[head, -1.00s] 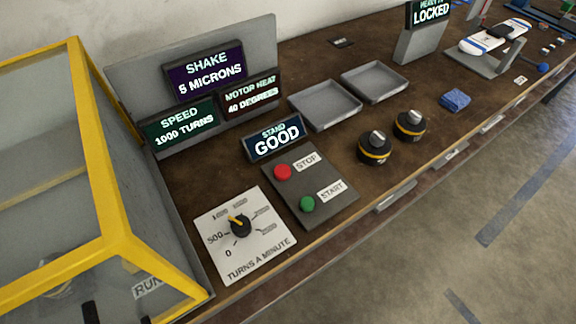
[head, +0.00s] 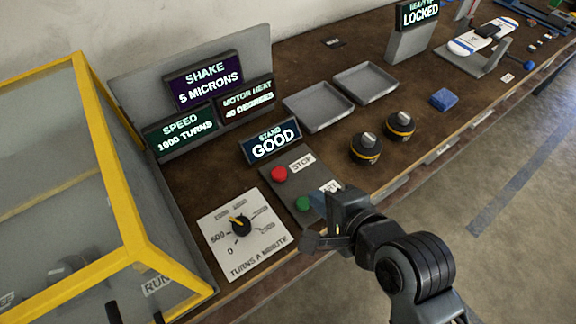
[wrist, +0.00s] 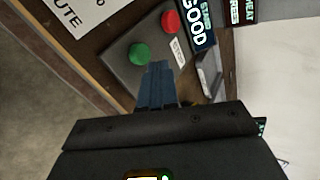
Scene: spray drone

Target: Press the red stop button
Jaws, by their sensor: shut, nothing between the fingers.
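The red stop button (head: 279,174) sits on a grey panel (head: 297,188) beside a STOP label. It also shows in the wrist view (wrist: 170,22). The green start button (head: 303,203) is on the same panel, nearer the bench's front edge, and shows in the wrist view (wrist: 139,53). My gripper (wrist: 158,68) is shut and empty. In the head view my gripper (head: 318,203) is over the front side of the panel, covering part of the START label. It appears apart from the red button.
A dial plate (head: 243,235) lies left of the panel. A GOOD display (head: 270,142) stands behind it. A yellow-framed enclosure (head: 118,180) is at left. Two black knobs (head: 366,149) and two grey trays (head: 318,106) are to the right. Speed, shake and heat displays read at the back.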

